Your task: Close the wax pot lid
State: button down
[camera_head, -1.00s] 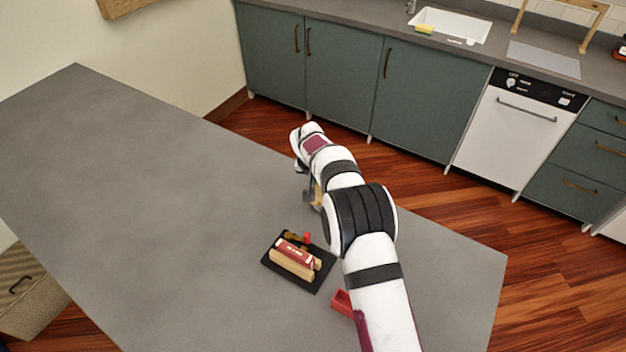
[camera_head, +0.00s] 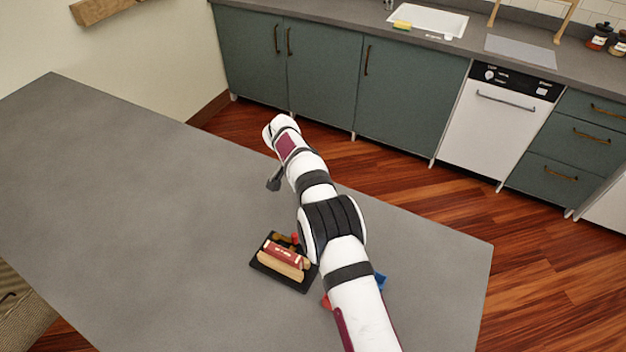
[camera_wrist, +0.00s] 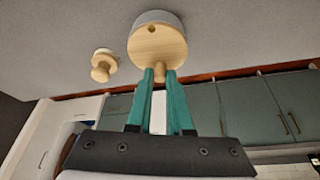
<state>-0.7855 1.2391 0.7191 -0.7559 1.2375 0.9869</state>
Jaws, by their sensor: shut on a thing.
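The wax pot (camera_wrist: 153,17) shows in the wrist view, which looks upside down, as a pale grey round body on the grey table. Its round wooden lid (camera_wrist: 142,47), with a small dark hole, lies over the pot's face. I cannot tell whether it is fully seated. A short wooden knob sticks out from the lid toward my gripper (camera_wrist: 160,74). The teal fingers are shut on this knob. In the head view my arm hides the pot, the lid and the fingertips.
A small pale jar with a wooden knob (camera_wrist: 102,66) stands beside the pot in the wrist view. In the head view, a black tray (camera_head: 298,285) holds a hot-dog-like item, and a blue piece (camera_head: 381,282) shows beside my arm. The table's left (camera_head: 120,180) is clear.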

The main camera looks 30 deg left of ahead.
dwell(0.3)
jog(key=c, duration=0.8)
grip_release()
jog(key=v, duration=1.5)
jog(key=shift+s+a+r, duration=0.1)
jog(key=shift+s+r, duration=0.05)
jog(key=shift+r, duration=0.2)
